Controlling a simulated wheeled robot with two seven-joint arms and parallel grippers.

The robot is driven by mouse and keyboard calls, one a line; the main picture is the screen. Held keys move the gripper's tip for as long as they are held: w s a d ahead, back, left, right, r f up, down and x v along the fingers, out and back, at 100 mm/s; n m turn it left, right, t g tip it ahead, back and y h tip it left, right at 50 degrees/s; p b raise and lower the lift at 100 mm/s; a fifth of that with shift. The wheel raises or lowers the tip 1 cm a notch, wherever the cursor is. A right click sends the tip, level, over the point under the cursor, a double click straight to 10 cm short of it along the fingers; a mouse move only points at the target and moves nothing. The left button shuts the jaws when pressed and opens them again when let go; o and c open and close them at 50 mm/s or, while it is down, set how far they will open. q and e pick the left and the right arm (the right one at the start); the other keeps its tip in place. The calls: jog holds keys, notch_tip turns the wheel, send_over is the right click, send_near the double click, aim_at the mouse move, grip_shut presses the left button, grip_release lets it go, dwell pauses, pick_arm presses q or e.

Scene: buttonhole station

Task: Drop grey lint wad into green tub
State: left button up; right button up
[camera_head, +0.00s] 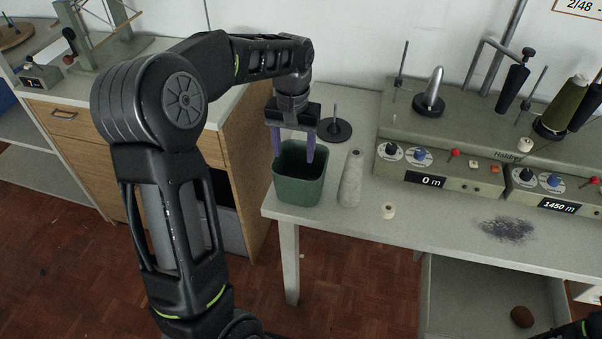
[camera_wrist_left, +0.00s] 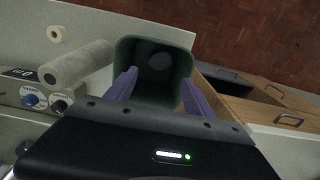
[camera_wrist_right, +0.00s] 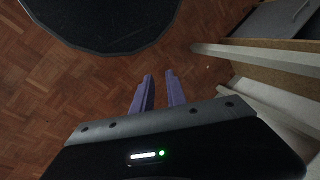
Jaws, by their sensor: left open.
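The green tub (camera_head: 298,188) stands on the left end of the bench top. My left gripper (camera_head: 292,158) is open, pointing down at the tub's mouth, with its purple fingers apart and nothing between them. In the left wrist view, the tub (camera_wrist_left: 183,62) lies between and beyond the fingers (camera_wrist_left: 160,78). A dim grey rounded lump, which looks like the lint wad (camera_wrist_left: 160,61), lies inside the tub, apart from the fingers. The head view does not show the lump. My right gripper (camera_wrist_right: 160,76) is over the floor, fingers a little apart and empty.
A grey cone (camera_head: 350,180) stands close right of the tub, with a small cream ring (camera_head: 388,211) nearby. The winder unit (camera_head: 445,150) stands behind. A brown lump (camera_head: 521,316) lies below the bench.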

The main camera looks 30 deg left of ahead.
pick_arm(q)
notch_tip(320, 180, up, 7)
jog(key=shift+r, duration=0.15)
dwell(0.9)
